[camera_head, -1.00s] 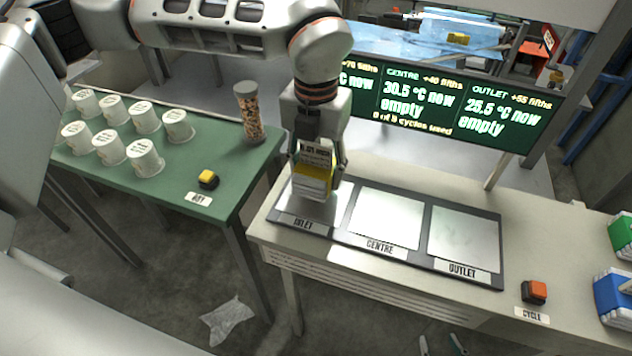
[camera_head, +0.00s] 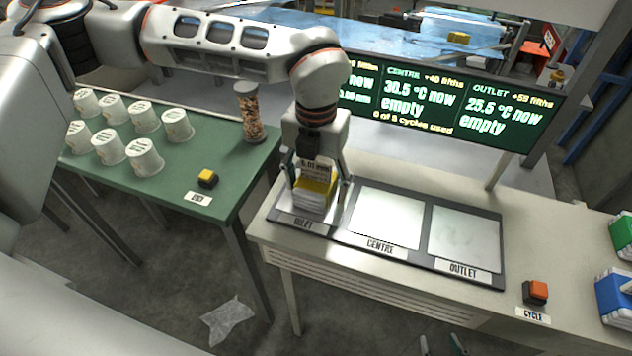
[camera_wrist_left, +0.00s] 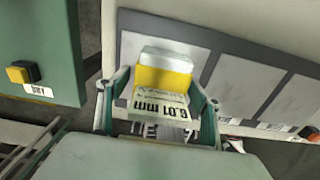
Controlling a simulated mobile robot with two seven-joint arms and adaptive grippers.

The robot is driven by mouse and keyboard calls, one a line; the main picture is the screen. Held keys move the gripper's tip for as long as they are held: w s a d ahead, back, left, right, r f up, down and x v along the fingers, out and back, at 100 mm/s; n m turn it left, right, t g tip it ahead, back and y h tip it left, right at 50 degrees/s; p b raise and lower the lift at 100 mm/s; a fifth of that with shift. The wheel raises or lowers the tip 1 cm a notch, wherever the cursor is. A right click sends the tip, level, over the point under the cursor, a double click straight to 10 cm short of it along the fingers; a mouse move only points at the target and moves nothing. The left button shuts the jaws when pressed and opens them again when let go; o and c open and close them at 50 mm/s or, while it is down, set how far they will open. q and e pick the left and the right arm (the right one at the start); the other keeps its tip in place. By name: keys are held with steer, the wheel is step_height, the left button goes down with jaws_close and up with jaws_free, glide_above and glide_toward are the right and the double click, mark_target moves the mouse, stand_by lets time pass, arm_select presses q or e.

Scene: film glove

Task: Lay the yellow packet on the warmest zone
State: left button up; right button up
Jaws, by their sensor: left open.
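The yellow packet (camera_head: 318,187), a yellow and white block with a printed label, appears to rest on the INLET plate (camera_head: 341,212) at the left of the dark frame. My left gripper (camera_head: 318,190) is open, with its fingers down on either side of the packet. In the left wrist view the packet (camera_wrist_left: 163,77) sits between the spread fingers. The CENTRE plate (camera_head: 386,219) and OUTLET plate (camera_head: 463,237) are bare. The display (camera_head: 450,105) reads centre 30.5 °C and outlet 25.5 °C, both empty; my arm hides most of the inlet reading.
A green table (camera_head: 228,170) at left holds several white cups (camera_head: 145,157), a pellet-filled jar (camera_head: 250,112) and a yellow button (camera_head: 208,178). An orange CYCLE button (camera_head: 536,291) is on the pale bench's right, near green and blue packs (camera_head: 615,295). A gap separates table and bench.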

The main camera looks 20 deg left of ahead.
arm_select(q)
steer(key=shift+r, duration=0.1)
step_height(320, 180, up, 12)
steer(key=shift+r, duration=0.1)
stand_by(0.4)
stand_by(0.4)
